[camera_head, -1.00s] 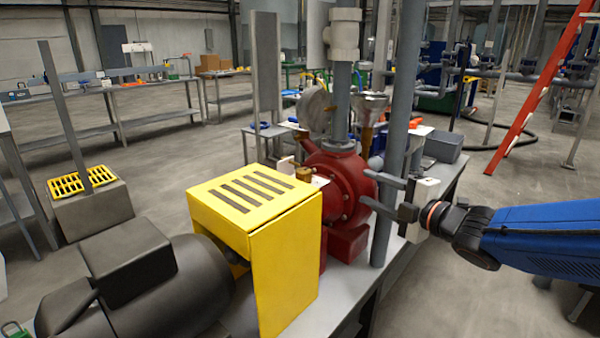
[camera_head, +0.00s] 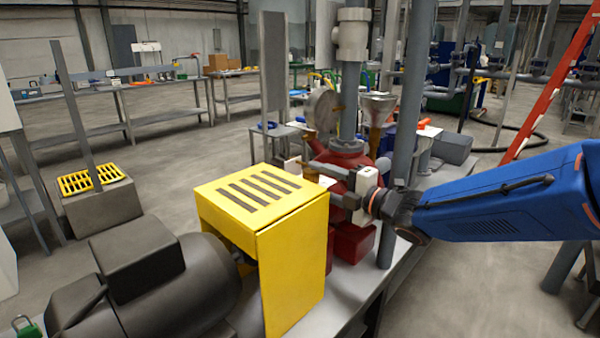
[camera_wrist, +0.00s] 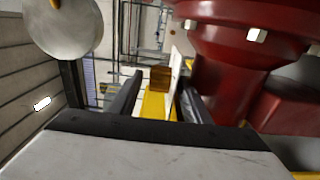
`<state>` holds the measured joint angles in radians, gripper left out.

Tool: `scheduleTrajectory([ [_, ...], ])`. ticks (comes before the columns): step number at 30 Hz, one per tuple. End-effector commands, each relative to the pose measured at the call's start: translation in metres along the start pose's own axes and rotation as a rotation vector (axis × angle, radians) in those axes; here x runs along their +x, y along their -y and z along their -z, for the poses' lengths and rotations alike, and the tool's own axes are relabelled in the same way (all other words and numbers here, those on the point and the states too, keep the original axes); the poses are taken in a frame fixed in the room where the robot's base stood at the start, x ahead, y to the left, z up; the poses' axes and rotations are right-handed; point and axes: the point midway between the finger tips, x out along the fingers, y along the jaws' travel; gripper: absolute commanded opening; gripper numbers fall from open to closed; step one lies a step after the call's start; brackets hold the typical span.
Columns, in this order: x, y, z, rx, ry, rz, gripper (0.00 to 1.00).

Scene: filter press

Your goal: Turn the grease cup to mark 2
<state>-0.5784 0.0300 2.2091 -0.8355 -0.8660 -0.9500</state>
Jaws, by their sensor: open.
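The grease cup, a small brass-coloured piece, shows in the wrist view (camera_wrist: 160,77) between the fingertips, with a thin white plate (camera_wrist: 174,66) right beside it. My gripper (camera_wrist: 160,80) is open, one finger on each side of the cup; I cannot tell whether either finger touches it. In the head view my gripper (camera_head: 318,181) reaches leftward across the front of the red pump housing (camera_head: 349,160). There the cup is mostly hidden by the fingers. Mark 2 cannot be read in either view.
A yellow slotted guard (camera_head: 290,255) stands close to the fingertips at the left. A grey upright pipe (camera_head: 405,120) stands close beside my wrist. The red housing (camera_wrist: 235,50) fills the right of the wrist view. A funnel (camera_head: 378,108) and a round disc (camera_wrist: 62,25) are nearby.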

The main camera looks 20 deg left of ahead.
Motion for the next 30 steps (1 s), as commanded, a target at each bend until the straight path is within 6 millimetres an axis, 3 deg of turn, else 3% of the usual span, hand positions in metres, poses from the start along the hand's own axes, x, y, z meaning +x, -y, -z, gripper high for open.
scheduleTrajectory([
  [6, 0.038, 0.001, 0.001, 0.002, -0.001, 0.000, 0.44],
  [12, 0.060, 0.000, 0.001, 0.000, -0.001, -0.001, 0.44],
  [25, 0.068, 0.000, 0.000, 0.001, 0.000, 0.000, 0.44],
  [30, 0.068, 0.000, 0.000, 0.001, 0.000, 0.000, 0.05],
])
